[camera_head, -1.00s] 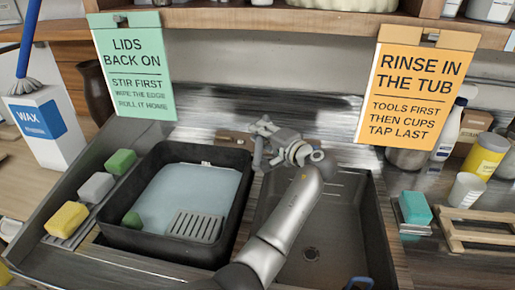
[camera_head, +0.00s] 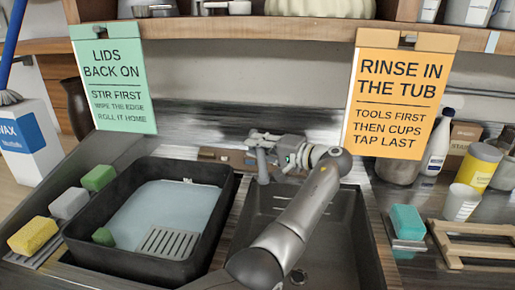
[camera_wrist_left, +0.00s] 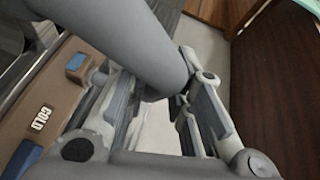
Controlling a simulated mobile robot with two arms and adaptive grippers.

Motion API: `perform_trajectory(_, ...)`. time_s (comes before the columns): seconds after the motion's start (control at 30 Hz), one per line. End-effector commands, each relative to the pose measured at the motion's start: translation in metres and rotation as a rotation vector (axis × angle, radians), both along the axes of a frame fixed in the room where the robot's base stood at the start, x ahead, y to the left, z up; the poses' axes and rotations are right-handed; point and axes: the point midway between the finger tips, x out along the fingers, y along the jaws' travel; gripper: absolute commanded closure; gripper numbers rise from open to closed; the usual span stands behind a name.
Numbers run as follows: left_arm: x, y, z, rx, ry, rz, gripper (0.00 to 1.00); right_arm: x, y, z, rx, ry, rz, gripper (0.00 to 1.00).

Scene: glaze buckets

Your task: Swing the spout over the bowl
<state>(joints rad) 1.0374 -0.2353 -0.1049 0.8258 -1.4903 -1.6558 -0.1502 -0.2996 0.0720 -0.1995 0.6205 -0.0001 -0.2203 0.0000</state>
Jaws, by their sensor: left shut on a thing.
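The spout shows in the left wrist view as a thick grey tube (camera_wrist_left: 125,40) running between my fingers. My left gripper (camera_wrist_left: 150,105) is shut on it. In the head view my left gripper (camera_head: 272,152) is at the tap's brown base (camera_head: 222,157), behind the sinks. There the spout is hard to tell apart from the fingers. The brown base also shows in the left wrist view (camera_wrist_left: 58,88) with a COLD label. The grey sink bowl (camera_head: 345,230) lies at the right, partly hidden by my left arm. My right gripper is not in view.
A black tub (camera_head: 225,215) of pale water with a grey grate stands left of the bowl. Several sponges (camera_head: 68,203) lie left of it. Two hanging signs, green (camera_head: 118,85) and orange (camera_head: 402,95), flank the tap. A wooden rack (camera_head: 478,240) is at the right.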

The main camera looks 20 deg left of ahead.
Motion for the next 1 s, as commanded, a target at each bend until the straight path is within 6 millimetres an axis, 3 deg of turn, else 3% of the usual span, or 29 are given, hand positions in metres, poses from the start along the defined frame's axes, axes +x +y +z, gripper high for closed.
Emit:
perform_trajectory(0.2,0.001,-0.003,-0.001,-0.003,0.011,-0.009,1.0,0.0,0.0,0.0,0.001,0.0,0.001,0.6)
perform_trajectory(0.23,0.001,-0.003,-0.001,-0.003,0.012,-0.009,0.75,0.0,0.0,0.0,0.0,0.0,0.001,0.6)
perform_trajectory(0.37,0.001,-0.002,-0.001,-0.002,0.009,-0.007,0.58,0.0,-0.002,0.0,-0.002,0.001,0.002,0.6)
perform_trajectory(0.73,0.0,-0.004,0.0,-0.001,0.005,-0.004,0.57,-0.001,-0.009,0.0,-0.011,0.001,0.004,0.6)
perform_trajectory(1.0,-0.007,-0.045,0.005,-0.001,0.005,-0.008,0.57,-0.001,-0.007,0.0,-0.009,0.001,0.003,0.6)
